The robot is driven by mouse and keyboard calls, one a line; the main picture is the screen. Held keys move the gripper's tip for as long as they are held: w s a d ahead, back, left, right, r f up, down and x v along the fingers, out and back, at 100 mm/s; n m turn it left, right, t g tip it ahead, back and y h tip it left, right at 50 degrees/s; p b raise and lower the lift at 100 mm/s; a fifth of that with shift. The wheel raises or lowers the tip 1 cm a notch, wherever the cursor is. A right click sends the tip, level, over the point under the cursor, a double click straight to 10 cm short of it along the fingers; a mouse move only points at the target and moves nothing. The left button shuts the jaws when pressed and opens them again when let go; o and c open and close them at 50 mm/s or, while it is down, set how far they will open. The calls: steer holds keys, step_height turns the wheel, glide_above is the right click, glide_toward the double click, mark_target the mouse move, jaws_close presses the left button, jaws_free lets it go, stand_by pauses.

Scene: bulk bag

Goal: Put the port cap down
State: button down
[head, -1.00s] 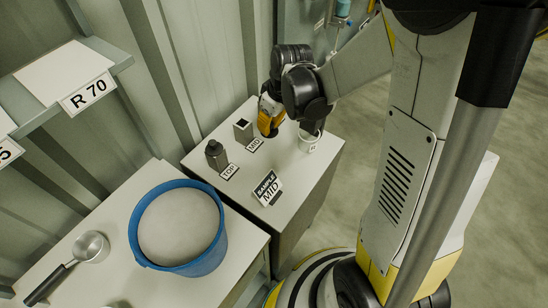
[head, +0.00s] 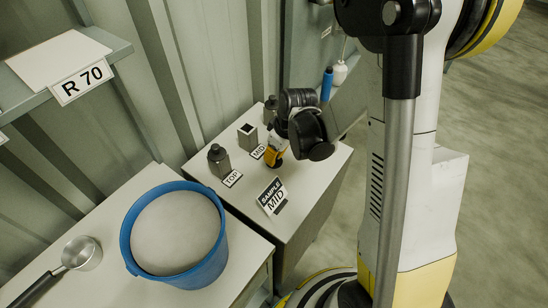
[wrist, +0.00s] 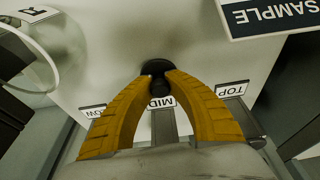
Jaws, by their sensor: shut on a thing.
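In the wrist view the black port cap (wrist: 155,68) sits between the two yellow fingertips of my gripper (wrist: 157,75), which is shut on it. The cap is over the white cabinet top; I cannot tell whether it touches. In the head view my gripper (head: 273,157) points down in front of the MID label (head: 258,152), and its fingers hide the cap. The grey MID container (head: 247,138) stands behind it with a dark, uncapped square opening. The cabinet top (head: 237,198) is bare around the gripper's front.
A capped TOP container (head: 218,160) stands to the left, another container (head: 270,108) behind. A SAMPLE MID sign (head: 272,197) stands in front. A blue bucket (head: 129,235) and a metal scoop (head: 80,253) are on the nearer table. A round clear vessel (wrist: 50,75) shows in the wrist view.

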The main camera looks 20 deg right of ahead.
steer(key=shift+f, duration=0.25)
steer(key=c, duration=1.4)
jaws_free()
steer(key=shift+r, duration=0.1)
steer(key=shift+r, duration=0.1)
steer(key=s+r+m+t+p, duration=0.1)
steer(key=s+r+p, duration=0.15)
steer(key=r, duration=0.75)
steer(key=s+r+m+t+p, duration=0.15)
steer(key=s+r, duration=0.25)
steer(key=r, duration=0.5)
steer(key=s+r+m+t+h, duration=0.1)
steer(key=s+r+m+t, duration=0.1)
steer(key=s+r+m, duration=0.2)
steer(key=shift+s+r+h+p, duration=0.4)
steer(key=shift+s+r, duration=1.1)
steer(key=shift+s, duration=0.75)
